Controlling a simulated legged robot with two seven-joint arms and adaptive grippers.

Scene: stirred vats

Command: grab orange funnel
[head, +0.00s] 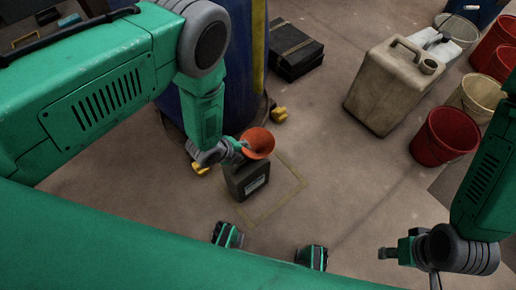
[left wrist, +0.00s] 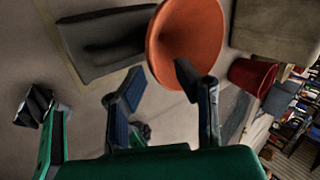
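The orange funnel (head: 258,142) shows its wide bowl at the top of a dark canister (head: 247,181) with a pale label. Whether its spout sits in the canister cannot be seen. My left gripper (head: 238,150) is just left of the funnel in the head view. In the left wrist view the funnel (left wrist: 186,36) lies beyond the spread fingers of my left gripper (left wrist: 158,92), and one fingertip overlaps its rim in the picture. No grip on it shows. My right gripper (head: 408,266) is low at the right, its fingers apart and empty, far from the funnel.
A blue vat (head: 234,70) with yellow feet stands close behind my left arm. A beige jerrycan (head: 388,88), a red bucket (head: 444,137) and several other buckets stand at right. A black case (head: 294,48) lies behind. Yellow lines mark the floor around the canister.

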